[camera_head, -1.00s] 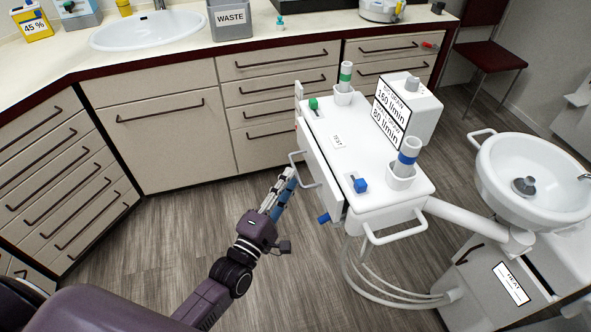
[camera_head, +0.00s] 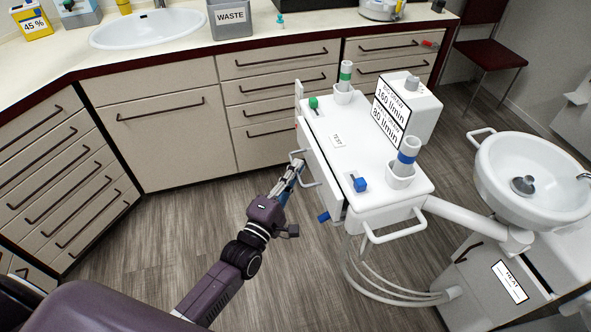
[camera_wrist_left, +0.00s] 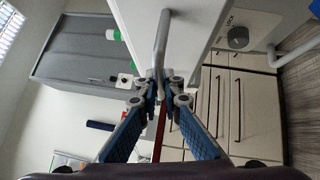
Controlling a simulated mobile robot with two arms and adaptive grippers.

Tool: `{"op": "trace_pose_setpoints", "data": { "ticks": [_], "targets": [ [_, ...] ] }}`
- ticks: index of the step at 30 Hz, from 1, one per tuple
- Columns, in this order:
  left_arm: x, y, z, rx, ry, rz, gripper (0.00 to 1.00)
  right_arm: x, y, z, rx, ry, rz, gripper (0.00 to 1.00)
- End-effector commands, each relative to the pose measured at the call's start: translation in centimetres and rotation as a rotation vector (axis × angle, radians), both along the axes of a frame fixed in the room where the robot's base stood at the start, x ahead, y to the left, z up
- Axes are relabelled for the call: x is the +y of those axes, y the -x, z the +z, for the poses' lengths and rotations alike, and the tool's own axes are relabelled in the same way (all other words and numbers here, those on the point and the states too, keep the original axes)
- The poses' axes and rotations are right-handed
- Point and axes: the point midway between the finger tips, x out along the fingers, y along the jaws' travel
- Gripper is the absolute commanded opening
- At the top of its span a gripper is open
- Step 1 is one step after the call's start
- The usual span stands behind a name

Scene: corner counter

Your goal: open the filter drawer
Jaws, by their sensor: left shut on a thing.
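The white cart (camera_head: 365,180) stands in the middle of the head view, with the filter drawer's front (camera_head: 318,172) on its left side. A bar-shaped handle (camera_head: 310,184) sticks out from that front; it also shows as a grey bar (camera_wrist_left: 162,38) in the left wrist view. My left gripper (camera_head: 296,167) is at the handle, and its fingertips (camera_wrist_left: 160,88) are shut around the bar's near end. The fingers partly hide the handle. My right gripper is not in view.
A blue knob (camera_head: 324,218) sticks out low on the cart's side. A front rail (camera_head: 396,232) and hoses (camera_head: 375,285) are at the cart's near end. A basin unit (camera_head: 535,170) stands at right. Floor left of the cart (camera_head: 150,245) is clear.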

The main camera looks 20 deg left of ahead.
Motion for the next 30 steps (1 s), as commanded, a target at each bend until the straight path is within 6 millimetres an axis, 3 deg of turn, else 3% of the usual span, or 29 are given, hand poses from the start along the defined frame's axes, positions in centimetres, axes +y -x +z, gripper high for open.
{"op": "trace_pose_setpoints", "data": {
  "ticks": [9, 21, 25, 30],
  "targets": [
    [0.6, 0.4, -0.1, 0.002, -0.004, 0.0, 0.0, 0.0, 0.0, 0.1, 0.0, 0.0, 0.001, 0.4],
    [8.9, 6.0, -0.3, 0.008, -0.007, 0.0, 0.0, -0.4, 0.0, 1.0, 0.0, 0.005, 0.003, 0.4],
    [10.5, 7.1, -0.3, 0.007, -0.004, 0.001, 0.0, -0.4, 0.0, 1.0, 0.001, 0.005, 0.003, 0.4],
    [11.0, 7.4, -0.2, 0.004, -0.001, 0.001, 0.0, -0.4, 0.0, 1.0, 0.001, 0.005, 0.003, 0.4]
  ]
}}
